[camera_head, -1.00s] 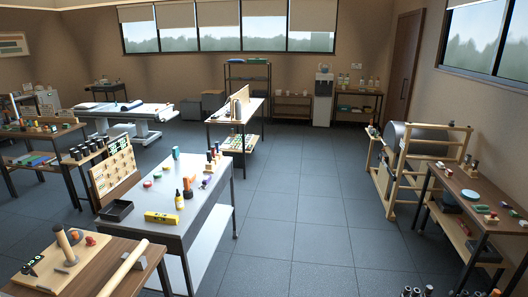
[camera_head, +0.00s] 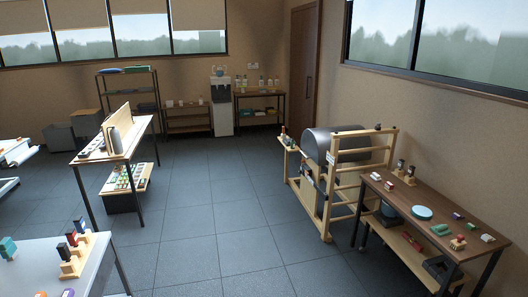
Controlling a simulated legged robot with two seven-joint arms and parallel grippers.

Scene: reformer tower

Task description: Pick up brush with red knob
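Neither of my grippers is in view. A small tan item with a reddish top (camera_head: 458,242) lies near the front of the brown-topped table (camera_head: 385,187) on the right. It could be a brush with a red knob, but it is too small to be sure. A wooden stand (camera_head: 72,266) on the pale table at lower left holds upright pieces with dark, red and blue parts. I cannot tell whether any of these is a brush.
A wooden frame with a dark drum (camera_head: 322,146) stands beside the right table. A pale table (camera_head: 40,262) fills the lower left. The tiled floor (camera_head: 215,225) between is clear.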

